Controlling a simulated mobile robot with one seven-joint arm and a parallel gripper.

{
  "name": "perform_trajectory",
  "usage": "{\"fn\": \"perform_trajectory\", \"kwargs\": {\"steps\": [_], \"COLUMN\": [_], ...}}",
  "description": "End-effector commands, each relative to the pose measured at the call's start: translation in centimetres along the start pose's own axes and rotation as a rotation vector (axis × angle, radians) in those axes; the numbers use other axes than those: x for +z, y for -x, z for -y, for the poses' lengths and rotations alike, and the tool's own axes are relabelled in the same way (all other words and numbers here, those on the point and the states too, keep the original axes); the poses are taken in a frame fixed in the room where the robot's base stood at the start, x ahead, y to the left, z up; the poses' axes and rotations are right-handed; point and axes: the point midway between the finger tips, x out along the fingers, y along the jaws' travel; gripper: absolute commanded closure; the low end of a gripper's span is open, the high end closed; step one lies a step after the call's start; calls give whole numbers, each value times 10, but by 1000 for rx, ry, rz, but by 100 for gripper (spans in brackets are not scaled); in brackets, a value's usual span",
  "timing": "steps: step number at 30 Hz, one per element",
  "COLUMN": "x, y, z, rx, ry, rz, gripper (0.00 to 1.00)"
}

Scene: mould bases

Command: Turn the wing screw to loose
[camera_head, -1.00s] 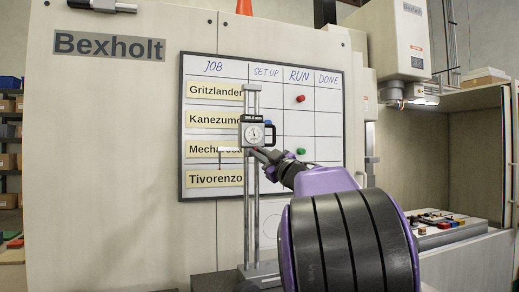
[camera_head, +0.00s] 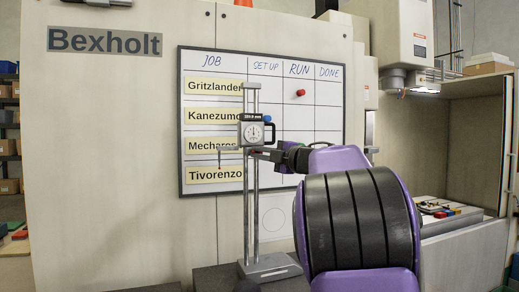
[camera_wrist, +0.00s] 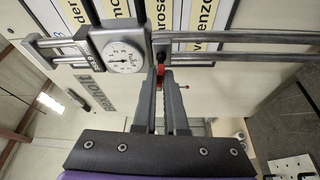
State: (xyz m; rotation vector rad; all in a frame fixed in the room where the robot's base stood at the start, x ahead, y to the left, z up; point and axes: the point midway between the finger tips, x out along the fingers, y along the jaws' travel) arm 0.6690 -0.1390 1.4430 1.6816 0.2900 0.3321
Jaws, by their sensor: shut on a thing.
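A grey height gauge with two upright columns (camera_head: 251,215) stands in front of a machine. Its slider carries a round white dial (camera_head: 254,132), also seen large in the wrist view (camera_wrist: 123,57). A thin probe (camera_head: 220,158) sticks out to the left below the dial. In the wrist view the red wing screw (camera_wrist: 160,70) is at the slider's lower edge, between my fingertips. My gripper (camera_wrist: 161,77) is shut on it; the fingers partly hide it. In the head view my gripper (camera_head: 262,153) reaches the slider from the right.
A whiteboard (camera_head: 300,120) with job labels and magnets hangs close behind the gauge. The gauge's base (camera_head: 270,268) rests on a dark surface (camera_head: 205,278). An open machine bay with a tray of coloured parts (camera_head: 435,210) lies at right.

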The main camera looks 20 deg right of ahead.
Motion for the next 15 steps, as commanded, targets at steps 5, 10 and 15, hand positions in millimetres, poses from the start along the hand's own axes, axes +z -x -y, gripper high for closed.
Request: {"fn": "perform_trajectory", "kwargs": {"steps": [5,10,15], "x": [0,0,0], "y": [0,0,0], "z": [-4,-3,-3], "rx": [-21,-32,-35], "ry": [62,89,98], "rz": [2,2,3], "gripper": [100,100,100]}}
